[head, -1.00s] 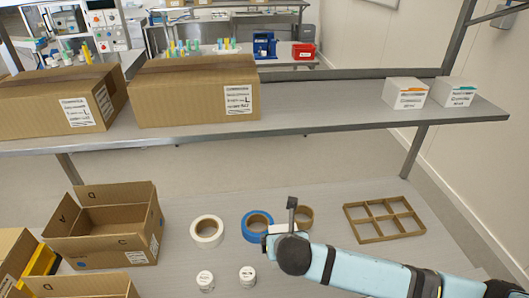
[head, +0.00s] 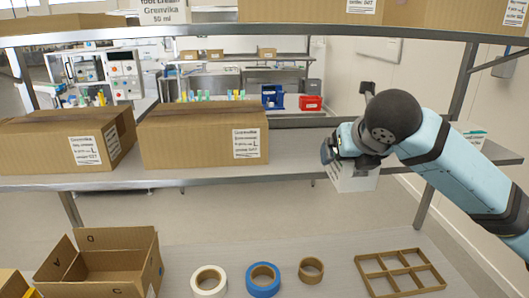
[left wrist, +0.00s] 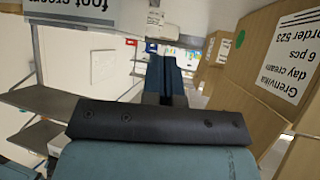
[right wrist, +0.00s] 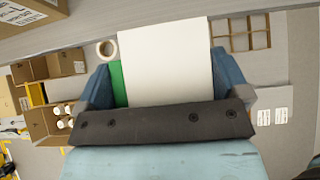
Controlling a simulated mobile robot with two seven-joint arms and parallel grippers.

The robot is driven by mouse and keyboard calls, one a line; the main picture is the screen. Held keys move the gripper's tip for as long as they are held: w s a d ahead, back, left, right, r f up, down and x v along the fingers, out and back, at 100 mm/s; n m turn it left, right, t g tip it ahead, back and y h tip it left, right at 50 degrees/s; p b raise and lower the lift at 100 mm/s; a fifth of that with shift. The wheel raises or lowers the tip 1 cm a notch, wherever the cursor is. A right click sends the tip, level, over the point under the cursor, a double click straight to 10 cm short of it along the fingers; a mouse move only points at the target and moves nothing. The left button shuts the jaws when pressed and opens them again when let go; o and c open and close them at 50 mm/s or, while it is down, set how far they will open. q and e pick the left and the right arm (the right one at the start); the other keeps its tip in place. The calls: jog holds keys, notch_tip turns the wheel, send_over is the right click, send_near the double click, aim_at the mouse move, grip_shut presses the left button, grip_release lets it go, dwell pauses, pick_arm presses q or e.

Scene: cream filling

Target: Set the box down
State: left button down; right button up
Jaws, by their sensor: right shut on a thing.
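My right gripper (right wrist: 165,85) is shut on a white box (right wrist: 166,62), which sits between its blue fingers in the right wrist view. In the head view the held white box (head: 352,178) hangs at the front edge of the middle shelf (head: 300,155), under my right wrist. I cannot tell whether it touches the shelf. Another white box (head: 471,133) stands on this shelf at the right, partly hidden by my right arm. My left gripper (left wrist: 166,78) shows in the left wrist view with its fingers together and nothing between them.
Two big cardboard boxes stand on the middle shelf, one at the left (head: 60,140) and one left of centre (head: 200,135). The shelf right of them looks clear up to my arm. Below lie an open carton (head: 100,265), tape rolls (head: 263,279) and a cardboard divider (head: 400,272).

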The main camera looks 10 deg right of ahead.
jog(key=shift+s+d+r, duration=0.15)
jog(key=shift+s+r, duration=0.05)
jog(key=shift+r, duration=0.45)
jog(key=shift+w+r, duration=0.2)
jog(key=shift+r, duration=0.05)
jog(key=shift+w+d+f+p, duration=0.1)
jog(key=shift+w+f+p, duration=0.7)
jog(key=shift+w, duration=2.1)
jog(key=shift+w+a+f+p, duration=0.1)
jog(key=shift+w+f+p, duration=0.25)
jog(key=shift+w+p, duration=1.7)
jog(key=shift+w+d+f+p, duration=0.15)
jog(key=shift+w+f, duration=0.4)
jog(key=shift+w, duration=3.2)
jog(key=shift+f, duration=0.15)
pick_arm(q)
jog(key=shift+n, duration=0.3)
jog(key=r, duration=0.4)
jog(key=shift+w+a+r, duration=0.1)
jog(key=shift+a+r, duration=0.1)
jog(key=shift+a, duration=0.1)
pick_arm(e)
jog(key=shift+f, duration=0.1)
jog(key=o, duration=0.6)
pick_arm(q)
jog(key=shift+a, duration=0.1)
